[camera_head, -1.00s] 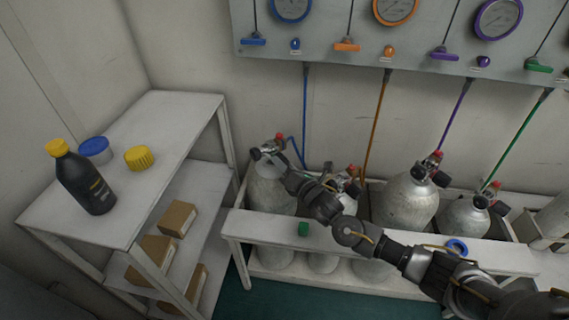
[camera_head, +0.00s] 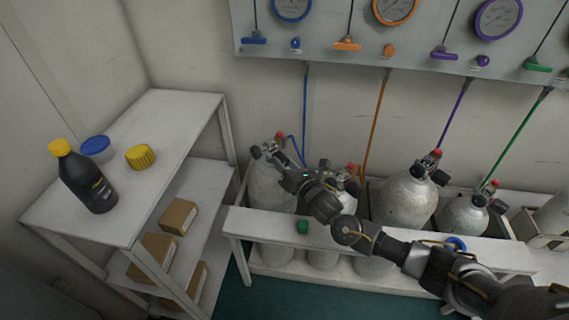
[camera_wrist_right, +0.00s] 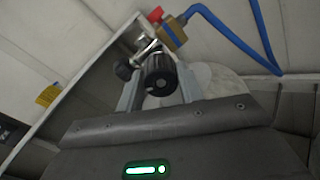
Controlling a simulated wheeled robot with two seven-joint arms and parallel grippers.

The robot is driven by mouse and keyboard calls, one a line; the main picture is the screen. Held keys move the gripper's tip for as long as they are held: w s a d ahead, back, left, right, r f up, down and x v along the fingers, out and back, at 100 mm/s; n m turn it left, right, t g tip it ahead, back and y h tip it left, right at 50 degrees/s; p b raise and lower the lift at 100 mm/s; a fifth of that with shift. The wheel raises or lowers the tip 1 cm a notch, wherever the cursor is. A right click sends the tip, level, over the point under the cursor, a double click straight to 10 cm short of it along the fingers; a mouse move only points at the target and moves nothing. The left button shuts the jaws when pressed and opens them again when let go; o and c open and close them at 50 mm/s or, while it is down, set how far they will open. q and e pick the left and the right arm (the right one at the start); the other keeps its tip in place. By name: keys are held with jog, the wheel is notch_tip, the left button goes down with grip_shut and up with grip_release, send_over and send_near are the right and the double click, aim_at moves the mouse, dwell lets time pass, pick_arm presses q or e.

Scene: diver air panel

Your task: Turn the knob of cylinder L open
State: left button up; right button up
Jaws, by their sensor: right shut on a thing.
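The leftmost grey cylinder (camera_head: 268,188) stands in the rack with a blue hose at its valve. I take it for cylinder L, though no label is readable. Its black ribbed knob (camera_wrist_right: 160,72) faces the camera in the right wrist view. My right gripper (camera_head: 275,158) is at this valve, and its fingers partly hide it in the head view. In the right wrist view my right gripper (camera_wrist_right: 160,88) has one finger on each side of the knob and is shut on it. My left gripper is not in view.
Other cylinders (camera_head: 405,197) stand to the right, behind a white rail (camera_head: 380,242). A gauge panel (camera_head: 300,50) hangs above. A white shelf at left (camera_head: 135,215) carries a dark bottle (camera_head: 85,180) and two lids. My right arm crosses above the rail.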

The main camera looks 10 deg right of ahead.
jog(key=o, duration=1)
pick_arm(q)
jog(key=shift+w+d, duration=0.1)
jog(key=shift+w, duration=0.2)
pick_arm(e)
jog(key=v, duration=1.1)
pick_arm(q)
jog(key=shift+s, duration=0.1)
pick_arm(e)
jog(key=shift+w, duration=0.1)
